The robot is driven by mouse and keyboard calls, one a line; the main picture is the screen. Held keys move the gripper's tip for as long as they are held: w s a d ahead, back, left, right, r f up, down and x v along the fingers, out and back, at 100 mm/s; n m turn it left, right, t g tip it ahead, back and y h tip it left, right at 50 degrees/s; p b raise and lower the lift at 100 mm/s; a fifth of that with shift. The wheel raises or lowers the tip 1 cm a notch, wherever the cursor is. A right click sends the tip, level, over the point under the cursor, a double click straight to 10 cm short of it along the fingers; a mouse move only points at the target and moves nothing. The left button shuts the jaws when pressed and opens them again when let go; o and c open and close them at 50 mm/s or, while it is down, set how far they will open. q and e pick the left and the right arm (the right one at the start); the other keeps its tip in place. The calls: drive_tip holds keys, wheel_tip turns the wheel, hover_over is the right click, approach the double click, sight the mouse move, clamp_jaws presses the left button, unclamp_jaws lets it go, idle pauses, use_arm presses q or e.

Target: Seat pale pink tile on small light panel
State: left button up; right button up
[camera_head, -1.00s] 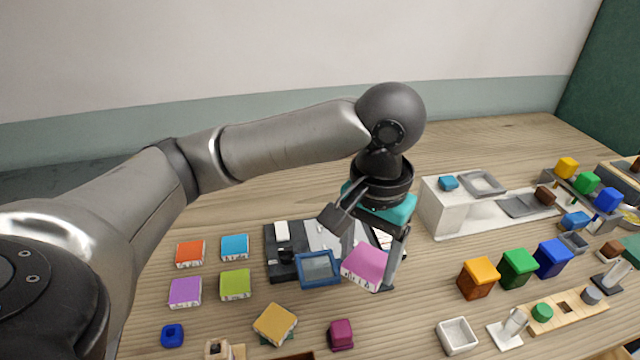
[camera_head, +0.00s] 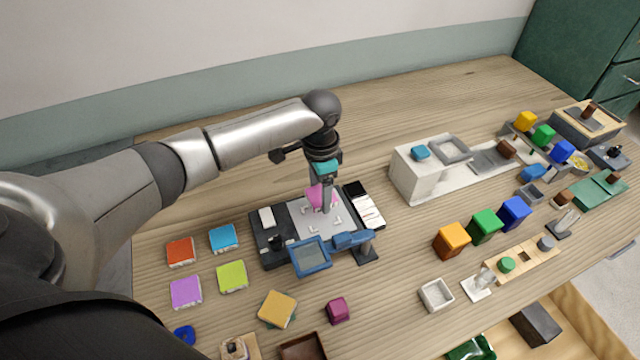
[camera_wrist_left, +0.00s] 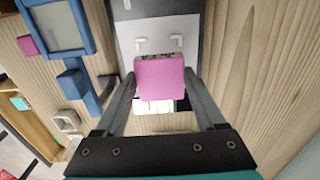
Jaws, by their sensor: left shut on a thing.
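The pale pink tile (camera_head: 318,193) is held by my left gripper (camera_head: 325,205) above the back part of the light grey panel (camera_head: 318,224). In the left wrist view the tile (camera_wrist_left: 160,76) sits between the two fingers of the gripper (camera_wrist_left: 160,84), which is shut on it. The panel (camera_wrist_left: 145,28) lies beyond it there, with white corner brackets on its surface. The tile hides part of the panel; whether they touch cannot be told. My right gripper is not in view.
A blue-framed magnifier (camera_head: 311,256) stands at the panel's front edge. Orange (camera_head: 180,252), blue (camera_head: 223,238), purple (camera_head: 186,291) and green (camera_head: 232,276) tiles lie at left. A white stand (camera_head: 415,172) is at right. The table behind the panel is clear.

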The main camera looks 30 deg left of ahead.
sight(320, 216)
use_arm(q)
drive_tip(key=shift+f+b, duration=1.7)
drive_tip(key=shift+b, duration=0.25)
drive_tip(key=shift+f+b, duration=0.35)
drive_tip(key=shift+f, duration=0.75)
drive_tip(key=o, duration=1.5)
drive_tip(key=shift+r, duration=0.3)
wheel_tip(320, 216, up, 15)
drive_tip(key=shift+f+p, duration=0.15)
drive_tip(key=shift+p, duration=1.1)
